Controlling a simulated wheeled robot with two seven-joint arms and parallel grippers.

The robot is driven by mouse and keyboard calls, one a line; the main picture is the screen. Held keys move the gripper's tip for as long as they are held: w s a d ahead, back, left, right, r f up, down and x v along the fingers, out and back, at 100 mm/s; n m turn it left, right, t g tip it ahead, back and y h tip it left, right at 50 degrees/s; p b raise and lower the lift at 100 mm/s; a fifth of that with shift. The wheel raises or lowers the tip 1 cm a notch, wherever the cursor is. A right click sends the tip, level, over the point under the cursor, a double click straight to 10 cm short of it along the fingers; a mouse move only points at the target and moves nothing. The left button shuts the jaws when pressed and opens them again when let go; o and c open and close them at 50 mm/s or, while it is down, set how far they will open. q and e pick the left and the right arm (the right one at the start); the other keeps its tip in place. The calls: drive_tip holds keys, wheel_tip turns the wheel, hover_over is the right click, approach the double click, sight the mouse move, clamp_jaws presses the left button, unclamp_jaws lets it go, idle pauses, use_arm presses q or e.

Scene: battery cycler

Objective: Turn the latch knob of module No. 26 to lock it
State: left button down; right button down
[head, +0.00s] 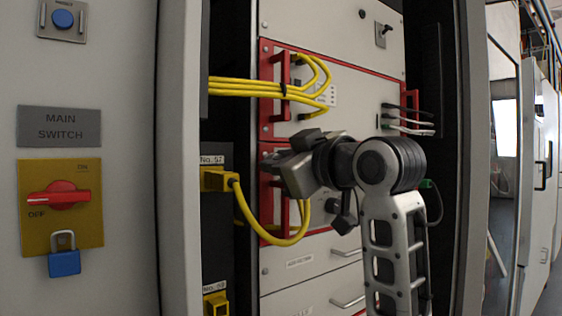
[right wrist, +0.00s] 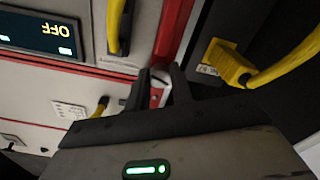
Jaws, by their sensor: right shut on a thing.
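My right gripper (head: 274,161) reaches to the left edge of the red-framed module (head: 350,100) column in the rack. In the right wrist view its two dark fingers (right wrist: 158,88) are shut on a small part at the red frame edge, apparently the latch knob (right wrist: 157,94); the fingers hide most of it. The knob's turn angle cannot be told. The gripper body hides the knob in the head view. No label reading No. 26 is legible. My left gripper is not in view.
Yellow cables (head: 245,88) run across the upper module, and a looped yellow cable (head: 280,242) hangs below my gripper from the plug by label No. 57 (head: 213,180). A red main switch (head: 59,195) with a blue padlock (head: 64,263) is on the left panel. A display (right wrist: 40,32) reads OFF.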

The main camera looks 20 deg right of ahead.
drive_tip(key=shift+m, duration=7.1)
drive_tip(key=c, duration=1.2)
unclamp_jaws()
